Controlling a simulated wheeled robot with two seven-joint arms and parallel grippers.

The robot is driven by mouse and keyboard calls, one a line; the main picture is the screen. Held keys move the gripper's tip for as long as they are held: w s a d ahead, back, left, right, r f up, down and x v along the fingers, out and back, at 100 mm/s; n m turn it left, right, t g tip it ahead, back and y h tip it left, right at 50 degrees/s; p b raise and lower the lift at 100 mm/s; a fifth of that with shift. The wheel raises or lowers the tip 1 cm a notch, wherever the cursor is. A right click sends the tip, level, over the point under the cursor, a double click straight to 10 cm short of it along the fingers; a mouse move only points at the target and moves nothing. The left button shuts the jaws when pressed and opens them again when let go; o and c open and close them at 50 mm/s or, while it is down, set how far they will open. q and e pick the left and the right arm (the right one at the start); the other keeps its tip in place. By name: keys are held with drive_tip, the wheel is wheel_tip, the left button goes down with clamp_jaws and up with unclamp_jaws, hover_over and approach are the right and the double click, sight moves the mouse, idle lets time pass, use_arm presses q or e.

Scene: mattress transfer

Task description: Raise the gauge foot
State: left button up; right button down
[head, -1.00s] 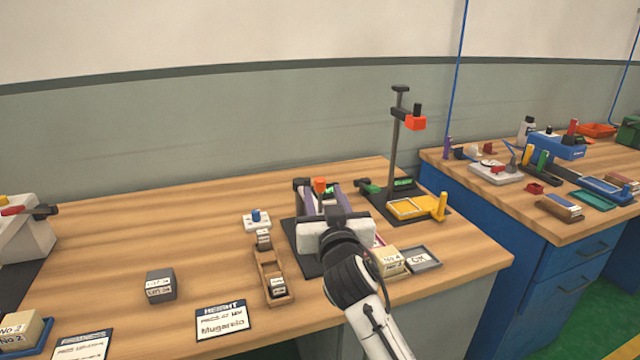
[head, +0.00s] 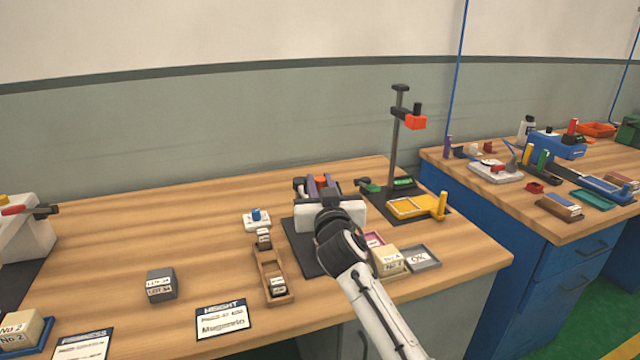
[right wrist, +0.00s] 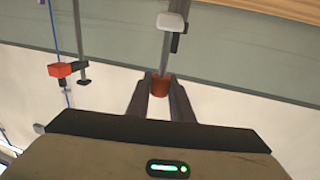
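The gauge stands on a dark base plate (head: 298,258) on the wooden bench; its upper part is mostly behind my right gripper. An orange knob (head: 321,181) shows between the gripper's fingers, and it also shows in the right wrist view (right wrist: 160,84). My right gripper (head: 321,183) has its two dark fingers on either side of the knob, close against it, and appears shut on it. In the right wrist view a grey post with a pale block (right wrist: 172,22) stands beyond the knob. I cannot make out the gauge foot. My left gripper is not in view.
A second stand with a red clamp (head: 415,122) rises behind right, beside a yellow tray (head: 412,207). A wooden rack (head: 272,275), a grey block (head: 160,285), a height card (head: 222,318) and a grey tray (head: 425,258) lie around.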

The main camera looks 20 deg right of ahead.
drive_tip(key=shift+r+p, duration=1.15)
drive_tip(key=shift+r, duration=0.6)
drive_tip(key=c, duration=1.7)
unclamp_jaws()
drive_tip(key=shift+o, duration=0.7)
drive_tip(key=shift+f, duration=0.1)
drive_tip(key=shift+s+f, duration=0.1)
drive_tip(key=shift+s, duration=0.2)
drive_tip(key=s+a+b, duration=0.1)
drive_tip(key=s, duration=0.8)
drive_tip(key=shift+s+a, duration=0.3)
drive_tip(key=shift+a, duration=0.05)
